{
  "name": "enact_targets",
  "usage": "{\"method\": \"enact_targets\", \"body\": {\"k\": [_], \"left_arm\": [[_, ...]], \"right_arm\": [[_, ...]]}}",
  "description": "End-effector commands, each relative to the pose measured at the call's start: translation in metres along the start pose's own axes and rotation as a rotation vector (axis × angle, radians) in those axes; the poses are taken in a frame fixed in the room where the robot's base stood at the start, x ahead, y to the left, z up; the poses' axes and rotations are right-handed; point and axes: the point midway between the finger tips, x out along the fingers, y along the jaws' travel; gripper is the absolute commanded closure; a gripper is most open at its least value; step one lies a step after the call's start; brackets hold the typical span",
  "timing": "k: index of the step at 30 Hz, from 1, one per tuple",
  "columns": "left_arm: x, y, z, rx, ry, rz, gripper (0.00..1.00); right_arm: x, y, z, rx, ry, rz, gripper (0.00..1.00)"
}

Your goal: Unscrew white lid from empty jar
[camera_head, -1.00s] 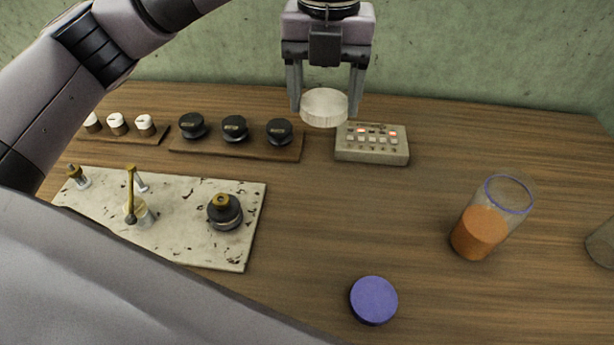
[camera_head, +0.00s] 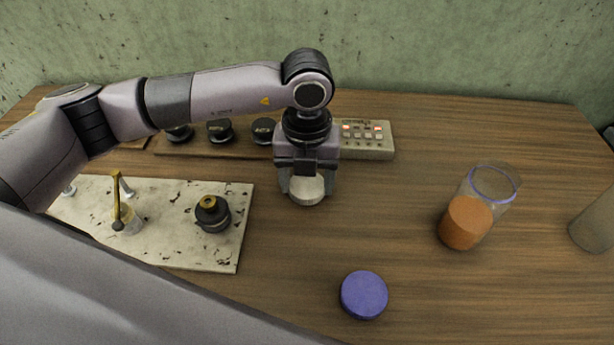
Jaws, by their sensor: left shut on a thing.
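My left gripper (camera_head: 307,186) points down near the middle of the table, its two fingers shut on the sides of the round white lid (camera_head: 307,192). The lid is level, low over the table or on it; I cannot tell which. No jar shows under it. A greyish, see-through cylinder (camera_head: 594,226), perhaps the empty jar, stands at the right edge, partly cut off. A clear jar with orange contents (camera_head: 467,222) and a purplish rim stands open to its left. My right gripper is not in view.
A purple lid (camera_head: 364,295) lies at the front. A button box (camera_head: 366,140) and a rack with black knobs (camera_head: 219,131) stand behind my left arm. A speckled board (camera_head: 170,205) with fittings lies left. The table between the white lid and orange jar is clear.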

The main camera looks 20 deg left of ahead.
Motion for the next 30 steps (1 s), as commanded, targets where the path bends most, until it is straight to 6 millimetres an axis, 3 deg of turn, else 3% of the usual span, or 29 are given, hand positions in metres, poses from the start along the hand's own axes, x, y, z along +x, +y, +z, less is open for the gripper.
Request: {"method": "enact_targets", "body": {"k": [10,11,13,24,30], "left_arm": [[0.005,0.000,0.000,0.001,0.000,-0.001,0.70],[0.005,0.000,0.000,0.001,-0.001,-0.001,0.31],[0.004,0.000,0.000,0.001,-0.001,-0.001,0.08],[0.000,0.000,0.000,0.001,-0.001,-0.001,0.08],[-0.029,-0.001,0.001,0.002,-0.006,-0.005,0.08]], "right_arm": [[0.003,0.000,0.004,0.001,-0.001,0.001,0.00],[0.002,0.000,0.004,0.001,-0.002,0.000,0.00],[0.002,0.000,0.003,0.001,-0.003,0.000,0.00],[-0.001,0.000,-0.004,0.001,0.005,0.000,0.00],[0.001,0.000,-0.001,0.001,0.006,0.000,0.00]]}}
